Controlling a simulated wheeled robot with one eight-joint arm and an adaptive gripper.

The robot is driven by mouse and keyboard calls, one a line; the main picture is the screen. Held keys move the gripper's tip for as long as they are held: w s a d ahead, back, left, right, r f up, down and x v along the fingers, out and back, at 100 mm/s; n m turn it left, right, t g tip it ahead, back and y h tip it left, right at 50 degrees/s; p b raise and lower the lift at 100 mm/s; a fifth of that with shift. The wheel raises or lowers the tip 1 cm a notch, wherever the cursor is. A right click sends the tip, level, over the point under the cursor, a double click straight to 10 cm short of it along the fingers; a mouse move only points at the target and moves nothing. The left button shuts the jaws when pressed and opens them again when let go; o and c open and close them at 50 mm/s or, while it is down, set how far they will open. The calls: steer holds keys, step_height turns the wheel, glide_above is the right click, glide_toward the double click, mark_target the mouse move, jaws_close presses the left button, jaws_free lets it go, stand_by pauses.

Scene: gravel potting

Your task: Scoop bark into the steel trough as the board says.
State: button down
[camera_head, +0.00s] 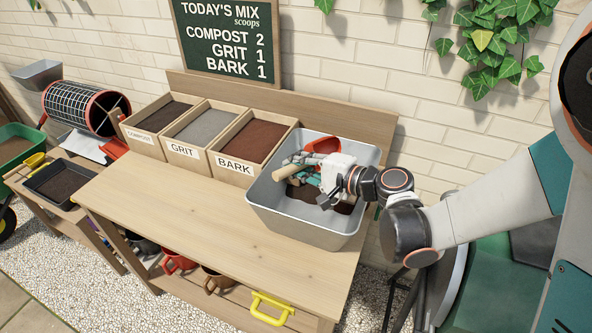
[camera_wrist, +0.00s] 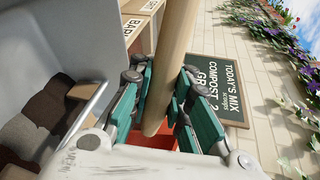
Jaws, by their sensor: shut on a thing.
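The steel trough (camera_head: 313,228) stands at the right end of the bench; its grey wall (camera_wrist: 62,35) fills the left of the wrist view. In it lie dark, grey and brown patches of material (camera_wrist: 45,110). My gripper (camera_head: 308,173) is over the trough, shut on the wooden handle of a scoop (camera_head: 285,171). The handle (camera_wrist: 175,50) passes between the teal fingers in the wrist view. The scoop's red head is by the trough's far rim, partly hidden by my gripper. The bark bin (camera_head: 233,172) holds red-brown bark. The board (camera_head: 226,40) reads compost 2, grit 1, bark 1.
The grit bin (camera_head: 184,151) and compost bin (camera_head: 138,134) stand left of the bark bin. The bench top (camera_head: 200,210) in front is clear. Pots and a yellow handle (camera_head: 271,308) show on the lower shelf. A black tray (camera_head: 60,186) is at the left.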

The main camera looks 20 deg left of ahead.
steer(key=shift+f+t+y+b, duration=0.3)
steer(key=shift+t+y+b, duration=0.35)
steer(key=shift+b, duration=1)
steer(key=shift+y+b, duration=0.3)
steer(key=shift+y, duration=0.05)
steer(key=shift+r+t+y, duration=0.1)
steer(key=shift+t+y, duration=0.25)
steer(key=shift+y, duration=0.25)
steer(key=shift+s+d, duration=0.1)
